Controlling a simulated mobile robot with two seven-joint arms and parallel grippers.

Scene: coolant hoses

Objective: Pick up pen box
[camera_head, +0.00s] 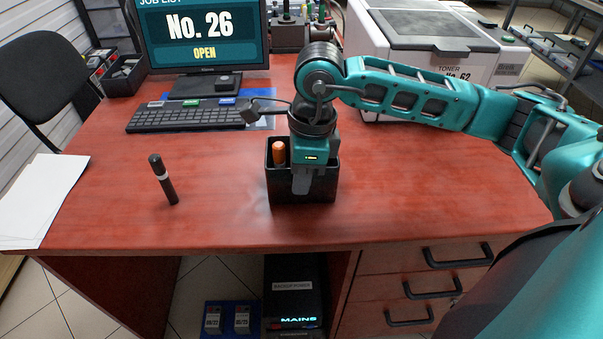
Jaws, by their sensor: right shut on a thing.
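The pen box (285,190) is a black open-topped box on the red desk, near its front edge at the middle of the picture. An orange-capped pen (279,152) stands in its left part. My right gripper (302,190) points down at the box from above and is shut on it, covering part of its front and inside. The box looks upright; I cannot tell whether it is off the desk. My left gripper is not in view.
Behind are a keyboard (185,115), a monitor (205,40) and a white printer (430,50). Papers (40,195) lie at the left edge. The desk (420,190) is clear to the right of the box.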

